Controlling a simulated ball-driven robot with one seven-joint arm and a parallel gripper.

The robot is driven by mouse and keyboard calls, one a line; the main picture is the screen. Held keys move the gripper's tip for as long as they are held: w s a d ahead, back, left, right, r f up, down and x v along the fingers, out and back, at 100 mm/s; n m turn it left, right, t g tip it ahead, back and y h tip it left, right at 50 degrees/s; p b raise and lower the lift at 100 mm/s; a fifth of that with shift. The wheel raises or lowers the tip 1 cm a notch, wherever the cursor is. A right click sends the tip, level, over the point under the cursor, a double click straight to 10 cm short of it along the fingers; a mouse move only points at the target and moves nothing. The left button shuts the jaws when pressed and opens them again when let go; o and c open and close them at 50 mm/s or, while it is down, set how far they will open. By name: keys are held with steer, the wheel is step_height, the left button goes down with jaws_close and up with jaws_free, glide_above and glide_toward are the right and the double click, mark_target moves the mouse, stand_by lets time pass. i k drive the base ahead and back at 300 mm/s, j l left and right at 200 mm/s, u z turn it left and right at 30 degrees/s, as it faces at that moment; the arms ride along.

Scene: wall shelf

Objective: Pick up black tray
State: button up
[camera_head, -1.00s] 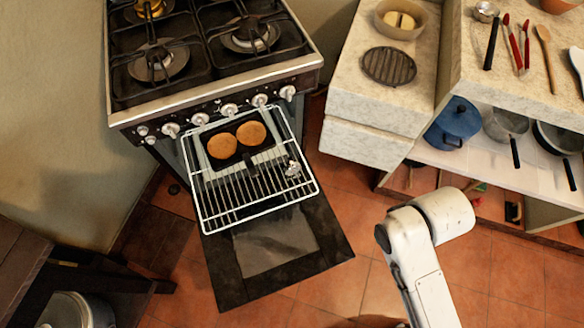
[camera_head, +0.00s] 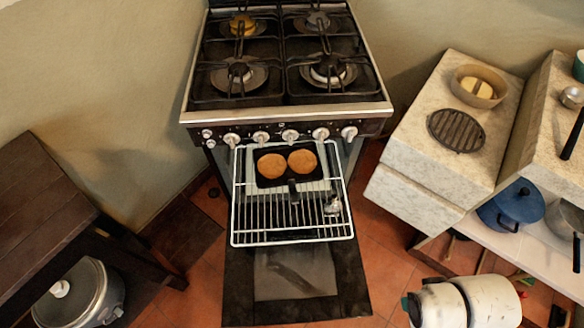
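The black tray (camera_head: 288,180) is a small dark pan bearing two round brown buns (camera_head: 271,166), (camera_head: 302,161). It sits on the back part of the pulled-out wire rack (camera_head: 290,240), in front of the oven opening. A short dark handle points toward the front of the rack. A small metallic item (camera_head: 333,204), too small to identify, is on the rack to the right of the tray. White links of my arm show at the lower right, well away from the tray. My gripper is not in view.
The oven door (camera_head: 296,275) is folded down below the rack. A stove top is above. On the right, a counter (camera_head: 455,100) bears a ridged dark disc (camera_head: 456,130) and a bowl (camera_head: 478,86). A dark wooden table (camera_head: 40,200) with a pot beneath stands left.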

mark_target(290, 178)
steer(key=i+j+u, duration=0.2)
steer(key=j, duration=0.3)
steer(key=i+j+u, duration=0.15)
steer(key=i+j, duration=0.3)
